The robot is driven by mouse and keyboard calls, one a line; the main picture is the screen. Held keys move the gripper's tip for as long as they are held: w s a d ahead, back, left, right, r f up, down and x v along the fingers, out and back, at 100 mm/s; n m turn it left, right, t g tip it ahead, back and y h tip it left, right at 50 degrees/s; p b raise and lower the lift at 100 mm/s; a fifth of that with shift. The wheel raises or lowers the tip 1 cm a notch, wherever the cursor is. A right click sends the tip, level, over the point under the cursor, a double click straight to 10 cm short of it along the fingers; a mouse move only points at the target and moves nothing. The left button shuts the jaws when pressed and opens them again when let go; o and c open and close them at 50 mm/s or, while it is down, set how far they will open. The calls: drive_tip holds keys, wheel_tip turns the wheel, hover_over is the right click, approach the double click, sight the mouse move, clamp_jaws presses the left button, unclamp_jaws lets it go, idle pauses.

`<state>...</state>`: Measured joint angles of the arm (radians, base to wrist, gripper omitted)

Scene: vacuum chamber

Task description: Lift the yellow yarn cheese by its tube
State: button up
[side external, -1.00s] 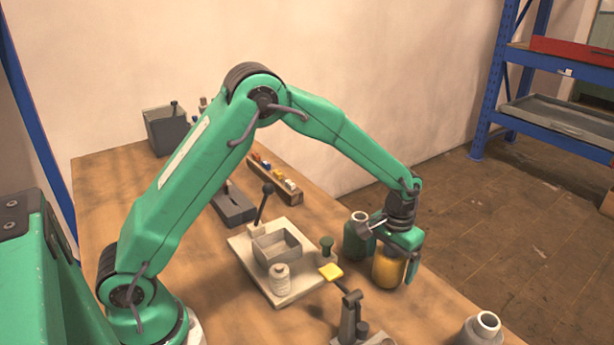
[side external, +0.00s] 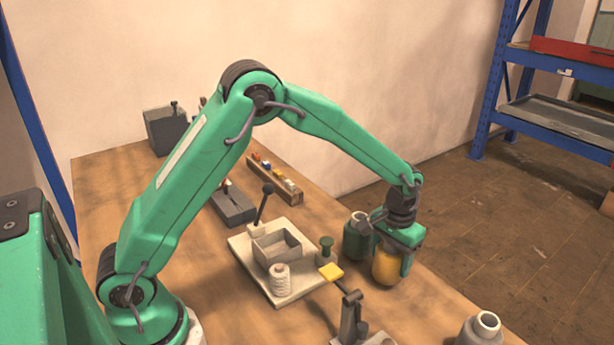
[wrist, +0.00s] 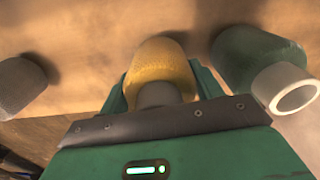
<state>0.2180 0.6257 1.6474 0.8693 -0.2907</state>
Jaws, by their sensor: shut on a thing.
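The yellow yarn cheese (side external: 386,267) stands near the right edge of the wooden bench, under my gripper (side external: 391,261). The wrist view shows its yellow winding (wrist: 160,65) and its grey tube (wrist: 158,95) between the two green fingers of my gripper (wrist: 161,90). My gripper is shut on it. The gripper body hides the tube in the side view, and I cannot tell exactly where the fingers touch. I cannot tell whether its base is clear of the bench.
A dark green yarn cheese (side external: 355,240) stands close beside; its pale tube end shows in the wrist view (wrist: 297,97). A grey one (side external: 478,330) stands at front right. A pale base plate (side external: 300,290) holds a box and white spool.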

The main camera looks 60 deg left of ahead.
drive_tip(key=s+d+r, duration=0.8)
drive_tip(key=r, duration=0.2)
drive_tip(key=shift+d, duration=0.25)
drive_tip(key=shift+r, duration=0.1)
idle(0.4)
